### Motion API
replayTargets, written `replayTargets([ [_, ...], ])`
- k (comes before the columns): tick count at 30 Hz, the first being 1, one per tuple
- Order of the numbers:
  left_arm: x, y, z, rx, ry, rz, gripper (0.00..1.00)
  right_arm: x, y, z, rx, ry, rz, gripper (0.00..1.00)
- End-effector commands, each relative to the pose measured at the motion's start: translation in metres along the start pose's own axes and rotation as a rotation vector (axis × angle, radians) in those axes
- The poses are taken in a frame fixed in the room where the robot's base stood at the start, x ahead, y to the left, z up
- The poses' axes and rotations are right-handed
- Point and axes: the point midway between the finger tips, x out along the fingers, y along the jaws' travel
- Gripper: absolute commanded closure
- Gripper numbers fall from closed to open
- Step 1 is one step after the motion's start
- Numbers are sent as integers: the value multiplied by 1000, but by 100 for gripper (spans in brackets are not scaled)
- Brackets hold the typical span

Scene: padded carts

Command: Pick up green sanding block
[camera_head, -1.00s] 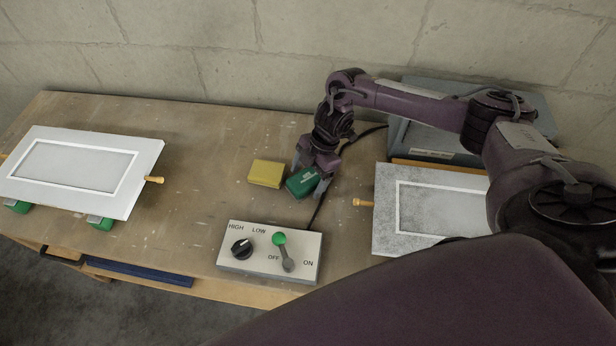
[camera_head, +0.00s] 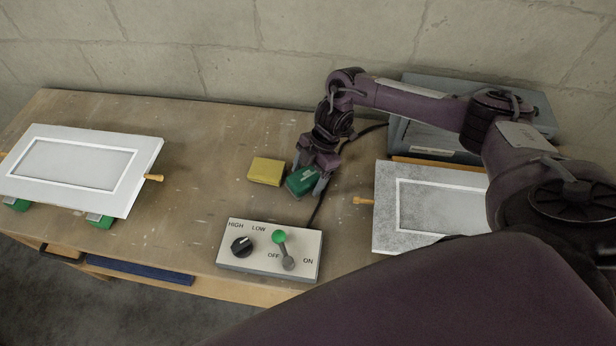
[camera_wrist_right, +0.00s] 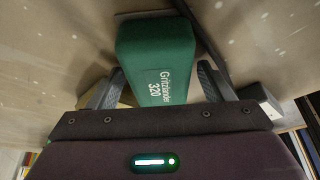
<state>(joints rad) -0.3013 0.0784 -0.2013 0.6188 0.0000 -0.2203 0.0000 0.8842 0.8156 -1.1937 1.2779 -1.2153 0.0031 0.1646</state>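The green sanding block (camera_head: 301,181) lies near the middle of the workbench, beside a yellow block. In the right wrist view, the green block (camera_wrist_right: 157,62) shows its white "320" lettering. My right gripper (camera_head: 310,180) is lowered over it. Its two fingers (camera_wrist_right: 161,80) stand on either side of the block, very close to it. They look open around it; whether they touch its sides is hard to see. The block rests on the bench. My left gripper is not in view.
The yellow block (camera_head: 266,171) sits just left of the green one. A control box (camera_head: 269,250) with a knob and lever stands in front. White framed panels lie left (camera_head: 80,165) and right (camera_head: 430,208). A grey case (camera_head: 424,143) stands behind, with a cable.

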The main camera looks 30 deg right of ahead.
Motion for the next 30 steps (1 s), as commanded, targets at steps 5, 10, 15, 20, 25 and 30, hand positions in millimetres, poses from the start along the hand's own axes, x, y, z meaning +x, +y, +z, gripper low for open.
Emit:
replayTargets([
  [5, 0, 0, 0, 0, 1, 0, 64, 0, 0, 0, 0, 0, 0, 50],
  [10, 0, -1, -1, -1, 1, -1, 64, 0, 0, 0, 0, 0, 0, 72],
  [15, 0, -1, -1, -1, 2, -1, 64, 0, 0, 0, 0, 1, 0, 76],
  [20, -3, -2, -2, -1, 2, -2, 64, -5, 0, -2, -1, 1, 1, 76],
  [25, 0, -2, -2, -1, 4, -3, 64, -18, 1, -8, -2, 2, 3, 76],
  [30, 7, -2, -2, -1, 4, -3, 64, -49, 2, -20, -4, 1, 5, 76],
])
